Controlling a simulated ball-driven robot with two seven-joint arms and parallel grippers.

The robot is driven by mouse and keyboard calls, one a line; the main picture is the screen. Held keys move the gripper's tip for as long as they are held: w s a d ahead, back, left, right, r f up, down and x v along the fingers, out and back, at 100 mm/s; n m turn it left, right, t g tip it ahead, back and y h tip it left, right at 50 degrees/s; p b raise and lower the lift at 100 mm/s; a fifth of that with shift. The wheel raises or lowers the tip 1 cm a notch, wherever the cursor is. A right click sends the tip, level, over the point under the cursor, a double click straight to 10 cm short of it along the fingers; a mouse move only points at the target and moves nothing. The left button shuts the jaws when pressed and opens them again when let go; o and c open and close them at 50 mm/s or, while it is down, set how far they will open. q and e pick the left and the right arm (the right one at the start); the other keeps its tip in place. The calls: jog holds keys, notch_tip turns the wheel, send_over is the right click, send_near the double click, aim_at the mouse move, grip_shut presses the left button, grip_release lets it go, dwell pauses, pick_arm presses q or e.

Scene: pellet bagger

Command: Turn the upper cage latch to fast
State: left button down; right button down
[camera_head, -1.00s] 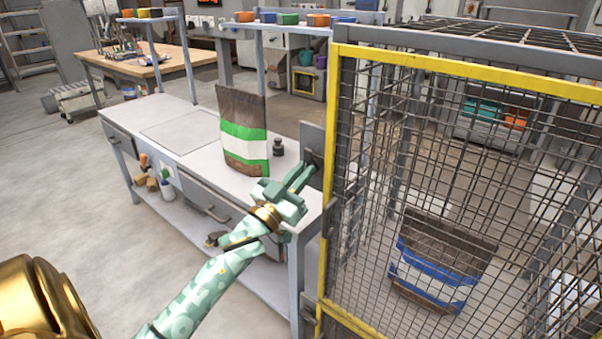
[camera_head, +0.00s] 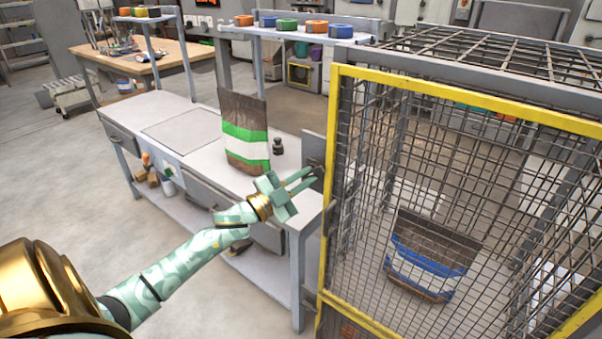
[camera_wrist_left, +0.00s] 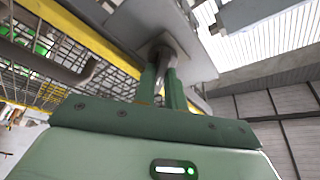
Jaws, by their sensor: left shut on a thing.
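The upper cage latch is at the grey plate (camera_head: 313,147) on the left side of the yellow cage frame (camera_head: 333,130). My left gripper (camera_head: 313,178) reaches it from the left, its two fingers at the latch below the plate. In the left wrist view the fingers (camera_wrist_left: 162,88) are shut on the latch handle (camera_wrist_left: 160,70), which hangs from a round boss under the grey plate (camera_wrist_left: 195,55). The fingers hide part of the handle. I cannot tell its exact turn angle. My right gripper is not in view.
The mesh cage holds a brown bag with a blue band (camera_head: 425,268). On the left, a grey bench (camera_head: 150,112) carries a bag with a green band (camera_head: 245,132) and a small dark weight (camera_head: 278,147).

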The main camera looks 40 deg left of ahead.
pick_arm(q)
jog(key=m+g+p, duration=0.1)
jog(key=m, duration=0.1)
jog(key=m+p, duration=0.2)
jog(key=m, duration=0.1)
jog(key=shift+r+g, duration=0.2)
jog(key=shift+g, duration=0.2)
jog(key=shift+f+m+g+p, duration=0.1)
jog(key=shift+m+g+p, duration=0.55)
jog(key=shift+m, duration=0.55)
jog(key=shift+f+m+p, duration=0.1)
jog(key=shift+m+p, duration=0.2)
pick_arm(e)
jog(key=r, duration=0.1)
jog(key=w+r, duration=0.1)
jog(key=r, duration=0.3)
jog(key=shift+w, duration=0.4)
pick_arm(q)
jog(key=shift+f, duration=0.1)
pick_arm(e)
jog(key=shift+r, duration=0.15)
pick_arm(q)
jog(key=c, duration=1.5)
grip_release()
jog(key=shift+o, duration=0.2)
jog(key=shift+s, duration=0.15)
